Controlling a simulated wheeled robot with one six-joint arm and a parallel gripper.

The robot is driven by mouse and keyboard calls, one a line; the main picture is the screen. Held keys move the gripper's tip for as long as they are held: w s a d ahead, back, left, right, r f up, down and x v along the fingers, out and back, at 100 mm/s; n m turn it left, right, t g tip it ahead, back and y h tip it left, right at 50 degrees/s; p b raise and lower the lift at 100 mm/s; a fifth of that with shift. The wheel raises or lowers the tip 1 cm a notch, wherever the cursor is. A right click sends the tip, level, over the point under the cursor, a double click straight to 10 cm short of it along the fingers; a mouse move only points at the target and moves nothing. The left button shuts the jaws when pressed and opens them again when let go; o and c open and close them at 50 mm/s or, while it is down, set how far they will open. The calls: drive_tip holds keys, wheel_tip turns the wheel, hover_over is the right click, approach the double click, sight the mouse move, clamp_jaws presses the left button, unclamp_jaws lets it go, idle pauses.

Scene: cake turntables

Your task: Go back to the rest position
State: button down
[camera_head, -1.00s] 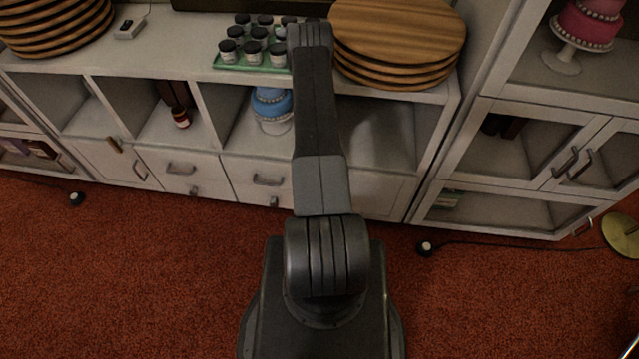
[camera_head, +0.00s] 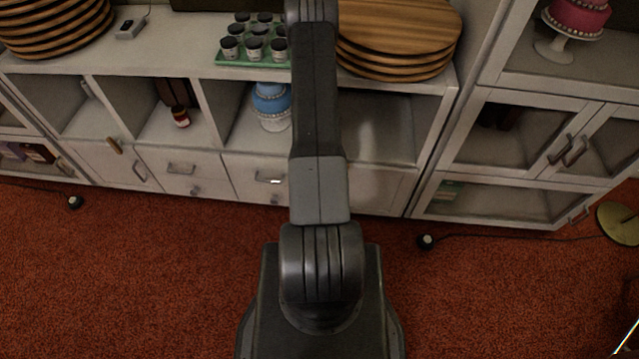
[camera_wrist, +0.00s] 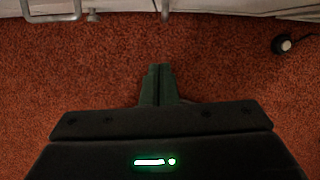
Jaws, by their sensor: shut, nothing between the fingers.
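My gripper (camera_wrist: 159,72) shows in the wrist view, its two dark fingers together with nothing between them. It is over the red carpet (camera_wrist: 90,75), short of the drawer fronts at the top of that view. In the head view my arm stretches up the middle, in front of the white cabinet, and its far end runs up to the top edge of the picture. The gripper itself is hidden there.
The white cabinet (camera_head: 110,70) carries wooden boards (camera_head: 400,30) and a green tray of jars (camera_head: 225,60). A blue cake (camera_head: 270,105) stands in a compartment. A glass-door cabinet (camera_head: 490,95) is at right. Black cables with round ends (camera_head: 426,241) lie on open carpet.

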drive_tip(key=shift+v, duration=1.1)
drive_tip(key=shift+f, duration=0.1)
